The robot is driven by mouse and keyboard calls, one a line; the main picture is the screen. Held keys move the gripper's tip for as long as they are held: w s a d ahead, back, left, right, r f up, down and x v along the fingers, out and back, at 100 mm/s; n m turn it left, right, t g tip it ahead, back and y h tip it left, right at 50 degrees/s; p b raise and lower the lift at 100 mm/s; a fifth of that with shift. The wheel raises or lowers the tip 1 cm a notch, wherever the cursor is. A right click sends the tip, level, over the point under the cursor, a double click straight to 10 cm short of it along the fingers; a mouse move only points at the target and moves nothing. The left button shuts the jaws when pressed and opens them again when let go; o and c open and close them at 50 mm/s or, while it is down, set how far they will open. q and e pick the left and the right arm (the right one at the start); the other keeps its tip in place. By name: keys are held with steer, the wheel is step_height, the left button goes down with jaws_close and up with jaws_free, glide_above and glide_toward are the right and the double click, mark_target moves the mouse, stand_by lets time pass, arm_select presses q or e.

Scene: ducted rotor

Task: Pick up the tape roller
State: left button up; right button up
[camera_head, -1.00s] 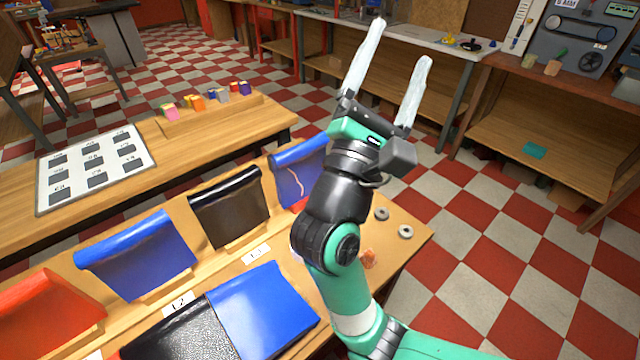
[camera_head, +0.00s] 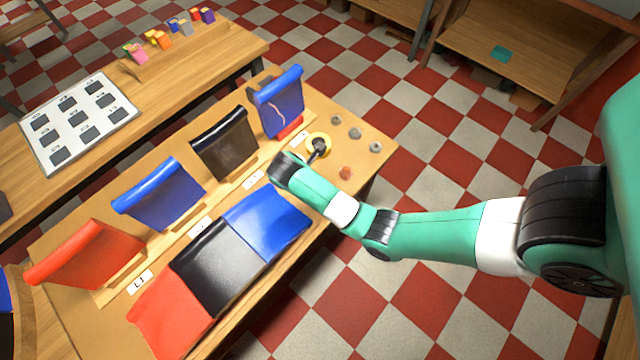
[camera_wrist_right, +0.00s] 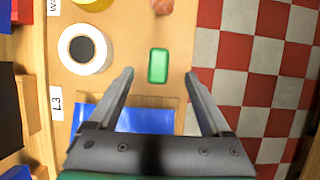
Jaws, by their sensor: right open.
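My right arm comes in from the right in the head view and hides its gripper and part of the table. In the right wrist view my right gripper (camera_wrist_right: 160,74) is open and empty, pointing down over the table. A green block (camera_wrist_right: 158,65) shows between and just beyond its fingertips. A white roll with a dark core (camera_wrist_right: 82,50) lies left of the fingers. A yellow ring (camera_head: 327,136) with a black part (camera_head: 318,148) lies beyond my wrist; its yellow edge shows in the wrist view (camera_wrist_right: 92,4). I cannot tell which is the tape roller. My left gripper is out of view.
Blue (camera_head: 268,217), black and red sheets lie along the table's front edge. Rolls hang over stands (camera_head: 225,143) along its back. Three small grey rings and a reddish lump (camera_head: 345,172) sit at the right end. A white numbered board (camera_head: 80,125) lies on the other table.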

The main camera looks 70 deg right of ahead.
steer(key=x, duration=0.4)
steer(key=shift+f, duration=0.2)
steer(key=x, duration=0.5)
steer(key=shift+w+f+b, duration=0.15)
steer(key=shift+f+b, duration=0.05)
steer(key=shift+b, duration=0.2)
jaws_close()
